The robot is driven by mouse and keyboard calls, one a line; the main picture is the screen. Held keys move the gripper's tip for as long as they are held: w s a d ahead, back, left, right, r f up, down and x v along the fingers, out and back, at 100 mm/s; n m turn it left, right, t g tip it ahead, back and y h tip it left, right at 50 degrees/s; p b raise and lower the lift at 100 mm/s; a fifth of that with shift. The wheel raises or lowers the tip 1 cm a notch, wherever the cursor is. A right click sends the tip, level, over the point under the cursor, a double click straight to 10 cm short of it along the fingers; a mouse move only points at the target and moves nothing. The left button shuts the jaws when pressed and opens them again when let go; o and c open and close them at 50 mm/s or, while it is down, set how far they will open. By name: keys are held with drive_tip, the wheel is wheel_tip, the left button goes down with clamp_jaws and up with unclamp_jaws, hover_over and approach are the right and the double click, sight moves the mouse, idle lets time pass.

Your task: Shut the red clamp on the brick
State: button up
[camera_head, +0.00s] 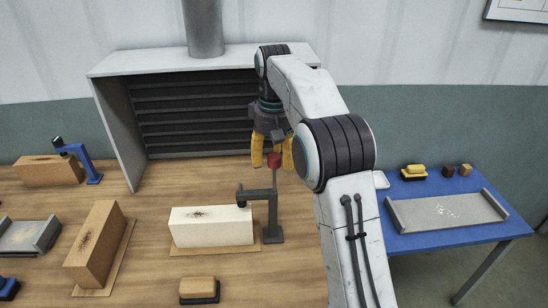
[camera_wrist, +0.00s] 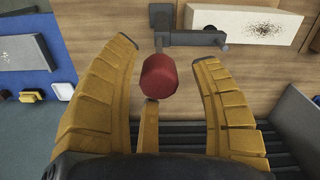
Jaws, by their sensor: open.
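The red clamp is a dark post (camera_head: 272,212) on a base, topped by a red knob (camera_head: 274,159). Its horizontal arm reaches left over the right end of a cream brick (camera_head: 212,227). I cannot tell whether the arm's tip touches the brick. My gripper (camera_head: 272,160) is open, pointing down at the knob from above. In the wrist view the red knob (camera_wrist: 159,77) lies between the spread yellow fingers of my gripper (camera_wrist: 165,50), with no clear contact. The cream brick (camera_wrist: 245,25) and clamp arm (camera_wrist: 192,38) show beyond it. A small burn-like mark is on the brick.
A tan brick (camera_head: 98,240) stands left, another brick (camera_head: 48,171) with a blue clamp (camera_head: 86,162) behind it. A small block on a dark pad (camera_head: 199,289) lies in front. A grey slatted hood (camera_head: 200,110) rises behind the clamp. A blue table (camera_head: 425,187) holds a tray (camera_head: 448,210).

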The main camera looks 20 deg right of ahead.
clamp_jaws()
idle(0.4)
